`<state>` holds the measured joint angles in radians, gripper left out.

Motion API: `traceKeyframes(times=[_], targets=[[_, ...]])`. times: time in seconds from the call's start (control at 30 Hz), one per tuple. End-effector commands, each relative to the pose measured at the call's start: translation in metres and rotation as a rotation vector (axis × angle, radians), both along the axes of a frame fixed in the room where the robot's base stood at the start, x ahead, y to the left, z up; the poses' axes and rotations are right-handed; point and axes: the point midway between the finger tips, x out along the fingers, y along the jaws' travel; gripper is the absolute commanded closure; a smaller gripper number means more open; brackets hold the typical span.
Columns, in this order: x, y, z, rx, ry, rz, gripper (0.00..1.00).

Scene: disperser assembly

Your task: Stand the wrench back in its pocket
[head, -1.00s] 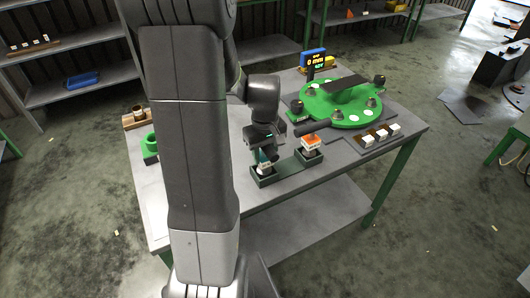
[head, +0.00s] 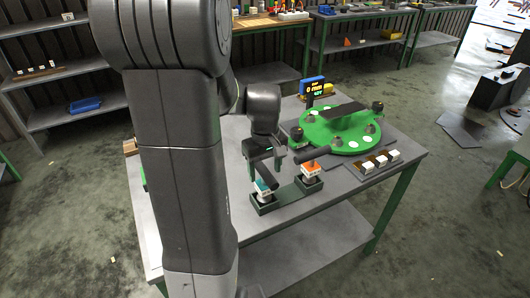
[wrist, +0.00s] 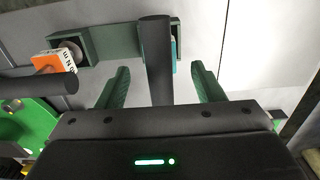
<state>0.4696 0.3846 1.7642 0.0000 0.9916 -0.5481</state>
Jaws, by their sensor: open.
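Two tools with dark handles stand in a dark green two-pocket holder (head: 286,196) on the table. I take the wrench to be the teal-marked one (head: 265,187), in the left pocket; its label is too small to read. In the wrist view, the wrench's dark handle (wrist: 157,62) rises between my gripper's (wrist: 160,88) two green fingers, with a gap on each side. My gripper (head: 264,166) is open above the left pocket. The orange-and-white tool (head: 310,169) stands in the right pocket and also shows in the wrist view (wrist: 62,62). How deep the wrench sits is hidden.
A green round fixture (head: 340,132) with dark knobs and a dark bar stands behind the holder. A small display (head: 316,87) is behind it. A tray with white blocks (head: 381,161) lies to the right.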

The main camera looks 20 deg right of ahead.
Motion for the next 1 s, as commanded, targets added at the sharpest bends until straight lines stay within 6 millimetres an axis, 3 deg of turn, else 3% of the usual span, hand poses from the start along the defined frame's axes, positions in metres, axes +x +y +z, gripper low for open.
traceKeyframes(times=[0.1,0.3,0.5,0.73,0.93,1.0], targets=[[0.001,-0.001,0.028,-0.003,-0.005,0.0,0.39],[0.0,0.0,0.06,-0.002,-0.003,0.0,0.39],[0.0,0.0,0.072,0.0,0.001,0.0,0.39],[0.0,0.0,0.072,0.001,0.001,0.0,0.39],[0.0,0.0,0.072,0.0,0.001,0.0,0.01],[0.0,0.0,0.072,0.0,0.001,0.0,0.0]])
